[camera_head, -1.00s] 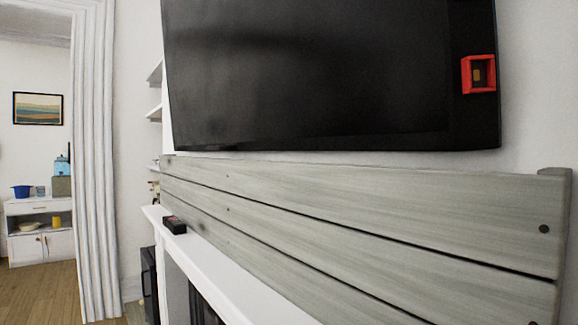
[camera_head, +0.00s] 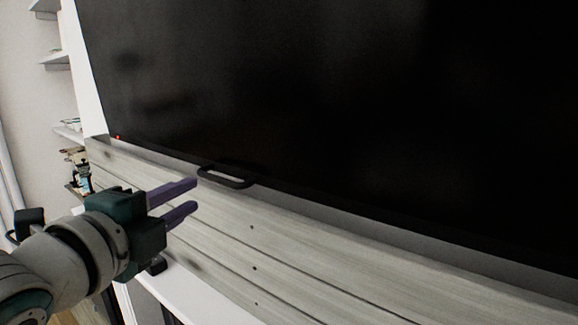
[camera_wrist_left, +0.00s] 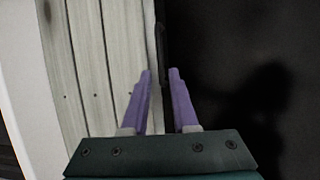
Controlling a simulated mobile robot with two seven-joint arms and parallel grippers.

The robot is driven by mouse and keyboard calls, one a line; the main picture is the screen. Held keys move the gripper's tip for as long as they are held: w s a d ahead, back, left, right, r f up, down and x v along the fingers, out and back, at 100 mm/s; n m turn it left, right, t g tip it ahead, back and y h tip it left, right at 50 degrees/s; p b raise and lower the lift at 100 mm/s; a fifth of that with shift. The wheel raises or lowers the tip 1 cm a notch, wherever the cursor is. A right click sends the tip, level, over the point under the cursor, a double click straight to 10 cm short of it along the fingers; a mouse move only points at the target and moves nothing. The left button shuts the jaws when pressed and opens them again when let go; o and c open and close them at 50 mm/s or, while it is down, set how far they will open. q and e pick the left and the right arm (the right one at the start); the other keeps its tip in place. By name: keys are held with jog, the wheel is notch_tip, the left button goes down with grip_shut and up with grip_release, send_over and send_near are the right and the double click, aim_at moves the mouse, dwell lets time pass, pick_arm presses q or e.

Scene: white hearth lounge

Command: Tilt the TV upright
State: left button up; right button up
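The TV (camera_head: 320,90) is a large black panel on the wall, filling the upper right of the head view. A black handle (camera_head: 226,183) sticks out from its bottom edge. My left gripper (camera_head: 194,194), with purple fingers, is left of the handle and apart from it. In the left wrist view the gripper (camera_wrist_left: 160,73) is open and empty. There the dark handle (camera_wrist_left: 161,45) lies just ahead of the fingertips, with the TV (camera_wrist_left: 235,60) to the right. My right gripper is not in view.
Grey wooden planks (camera_head: 300,245) run along the wall below the TV. A white mantel (camera_head: 195,295) lies below them, with a small dark object (camera_head: 157,265) on it behind my gripper. White shelves (camera_head: 55,57) with small items stand at the left.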

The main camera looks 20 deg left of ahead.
aim_at(217, 179)
pick_arm(q)
jog(key=w, duration=0.5)
jog(key=w+p, duration=0.1)
jog(key=w, duration=0.2)
jog(key=shift+w+a+f, duration=0.2)
jog(key=shift+w+f, duration=0.05)
jog(key=shift+f, duration=0.15)
jog(key=shift+c, duration=0.2)
grip_shut()
jog(key=shift+r, duration=0.1)
dwell(0.8)
